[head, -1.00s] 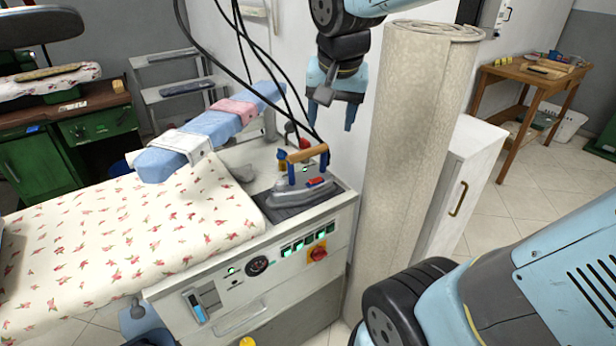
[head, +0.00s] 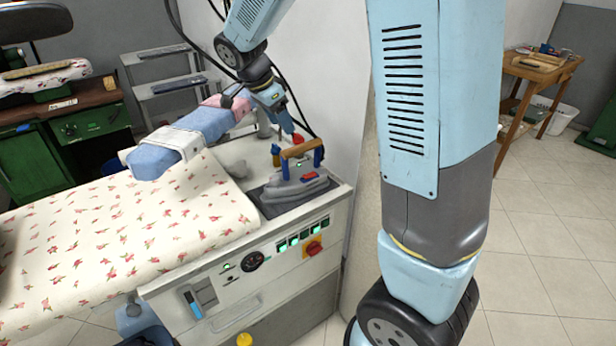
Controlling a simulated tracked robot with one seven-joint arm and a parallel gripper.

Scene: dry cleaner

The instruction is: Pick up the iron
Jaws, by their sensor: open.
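The iron (head: 297,185) is grey with a wooden handle on blue posts and a red part on its body. It sits upright on a dark rest pad (head: 262,206) at the right end of the ironing station. Black cables rise behind it. My gripper (head: 287,117) is open and empty, above and behind the iron, a little left of its handle. One finger shows clearly, pointing down and right. The other finger is partly hidden by the wrist.
The floral ironing board (head: 110,235) lies left of the iron. A blue sleeve board (head: 180,142) with a pink band stands close to my gripper. The station's front panel (head: 270,262) has green lights and a red knob. My arm hides much of the right middle.

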